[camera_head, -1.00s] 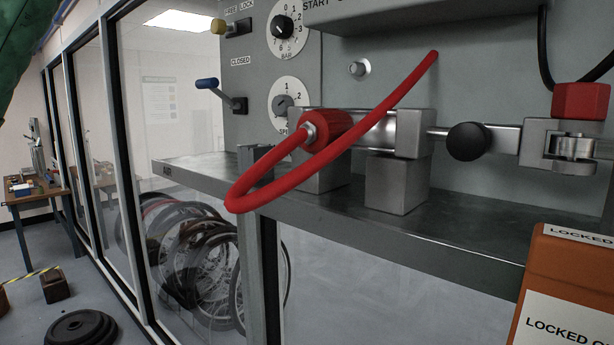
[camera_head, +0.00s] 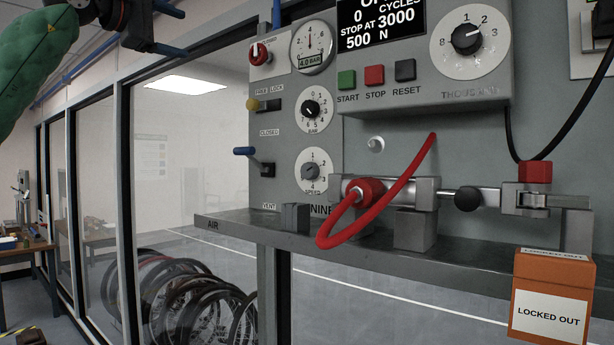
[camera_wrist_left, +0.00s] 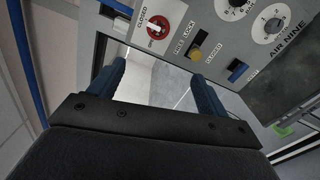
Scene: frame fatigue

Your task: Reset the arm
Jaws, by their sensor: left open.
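My left arm, in a green sleeve (camera_head: 32,62), comes in at the upper left of the head view. Its dark gripper (camera_head: 182,30) is high beside the machine's grey control panel (camera_head: 267,130), with blue fingers pointing right. In the left wrist view the gripper (camera_wrist_left: 159,74) is open, its two blue fingers apart with nothing between them. The panel with a red knob (camera_wrist_left: 157,28) lies beyond the fingertips. The gripper appears clear of the panel. My right gripper is not in view.
A red hose (camera_head: 378,205) loops out over the metal shelf (camera_head: 345,250). A blue-tipped lever (camera_head: 244,151) sticks out left of the panel. An orange box marked LOCKED OUT (camera_head: 552,268) hangs at lower right. Bicycle wheels (camera_head: 175,295) stand behind the glass.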

